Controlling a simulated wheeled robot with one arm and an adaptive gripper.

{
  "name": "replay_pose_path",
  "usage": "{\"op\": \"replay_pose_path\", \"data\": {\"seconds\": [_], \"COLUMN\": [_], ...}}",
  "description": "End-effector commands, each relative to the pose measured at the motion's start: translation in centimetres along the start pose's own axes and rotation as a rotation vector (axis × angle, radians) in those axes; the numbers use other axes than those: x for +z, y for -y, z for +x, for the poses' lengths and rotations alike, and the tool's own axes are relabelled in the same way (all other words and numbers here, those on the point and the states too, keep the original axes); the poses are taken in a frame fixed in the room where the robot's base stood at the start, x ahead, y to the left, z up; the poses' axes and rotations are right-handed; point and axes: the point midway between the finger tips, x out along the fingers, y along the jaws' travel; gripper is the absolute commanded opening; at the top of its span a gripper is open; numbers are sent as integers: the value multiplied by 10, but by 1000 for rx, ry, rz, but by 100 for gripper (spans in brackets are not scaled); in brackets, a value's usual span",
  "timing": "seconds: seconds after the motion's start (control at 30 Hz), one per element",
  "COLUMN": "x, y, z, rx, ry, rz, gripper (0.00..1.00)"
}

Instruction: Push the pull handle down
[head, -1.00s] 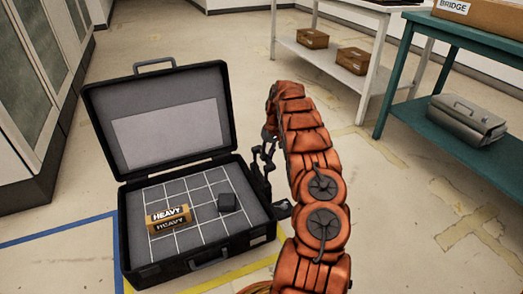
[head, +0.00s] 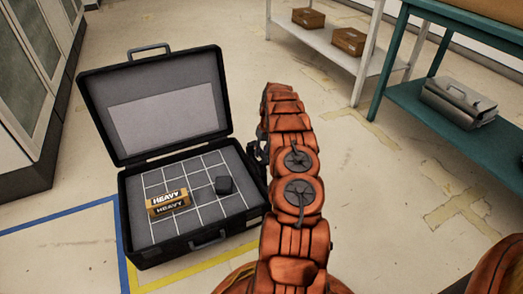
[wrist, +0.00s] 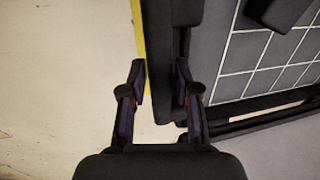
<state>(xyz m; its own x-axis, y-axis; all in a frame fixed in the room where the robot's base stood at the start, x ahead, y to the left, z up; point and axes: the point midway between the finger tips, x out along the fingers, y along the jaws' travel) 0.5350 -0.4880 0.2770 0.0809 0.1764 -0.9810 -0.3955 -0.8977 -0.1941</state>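A black case (head: 135,238) stands open on the floor, its lid (head: 210,80) raised. A grey pull handle (head: 150,48) stands up from the lid's top edge. Another dark handle (head: 208,239) is on the front of the base. In the wrist view, my gripper (wrist: 160,82) is open and empty, with its two dark fingers apart. The case's side edge (wrist: 160,60) shows between and beyond the fingers; I cannot tell whether they touch it. In the head view my arm mostly hides the gripper at the case's right side.
A box marked HEAVY (head: 168,202) and a dark block (head: 225,185) lie in the case. A white shelf (head: 335,50) and teal shelf (head: 405,95) stand back right. Cabinets (head: 35,90) line the left. Floor (head: 400,220) to the right is clear.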

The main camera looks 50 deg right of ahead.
Motion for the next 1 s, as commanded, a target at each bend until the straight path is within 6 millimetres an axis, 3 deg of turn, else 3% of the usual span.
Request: {"op": "replay_pose_path", "data": {"seconds": [0.13, 0.57, 0.77, 1.0], "x": [0, 1, 0, -1], "y": [-1, 0, -1, 0], "z": [-1, -7, -27, -73], "rx": [0, 0, 1, 2], "ry": [1, 2, 0, -2], "rz": [1, 1, 2, -1], "gripper": [48, 48, 48, 48]}}
